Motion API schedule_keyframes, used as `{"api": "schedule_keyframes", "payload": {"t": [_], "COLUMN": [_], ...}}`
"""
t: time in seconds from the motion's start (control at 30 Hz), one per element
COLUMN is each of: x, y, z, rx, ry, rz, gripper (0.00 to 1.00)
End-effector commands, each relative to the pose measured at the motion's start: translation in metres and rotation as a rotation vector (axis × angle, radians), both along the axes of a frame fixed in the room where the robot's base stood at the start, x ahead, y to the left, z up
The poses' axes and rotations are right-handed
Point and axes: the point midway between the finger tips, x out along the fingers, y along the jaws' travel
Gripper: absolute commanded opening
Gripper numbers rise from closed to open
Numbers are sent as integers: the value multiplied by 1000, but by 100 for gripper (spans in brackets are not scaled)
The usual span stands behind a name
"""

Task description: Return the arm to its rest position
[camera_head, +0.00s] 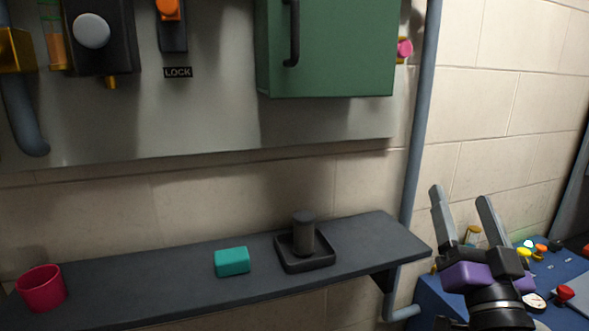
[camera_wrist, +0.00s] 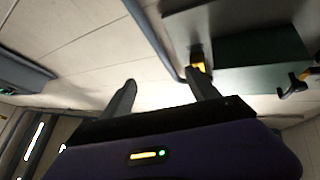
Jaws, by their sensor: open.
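My gripper (camera_head: 458,208) is at the lower right of the head view, to the right of the shelf's right end. Its two grey fingers point upward and stand apart, with nothing between them. In the wrist view my gripper (camera_wrist: 163,92) is also open and empty, with the block wall and ceiling beyond it. The arm behind the purple wrist part runs out of the bottom of the head view, so most of it is hidden.
A dark wall shelf (camera_head: 150,290) holds a pink cup (camera_head: 41,288), a teal block (camera_head: 232,262) and a square tray (camera_head: 306,264) with a dark cylinder (camera_head: 303,235). A green cabinet (camera_head: 330,50) hangs above. A vertical pipe (camera_head: 420,120) and blue console (camera_head: 440,298) are near my gripper.

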Motion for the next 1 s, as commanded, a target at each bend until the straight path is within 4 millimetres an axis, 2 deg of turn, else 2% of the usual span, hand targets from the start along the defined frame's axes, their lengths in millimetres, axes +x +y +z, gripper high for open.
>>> {"api": "schedule_keyframes", "payload": {"t": [0.03,0.1,0.4,0.6,1.0], "x": [-12,-29,-109,-169,-293], "y": [3,7,25,35,52], "z": [-24,-48,-140,-189,-268], "rx": [-28,-65,-193,-246,-269], "ry": [22,39,133,217,468], "rz": [-6,-13,-22,-11,36], "gripper": [69,69,69,69,69]}}
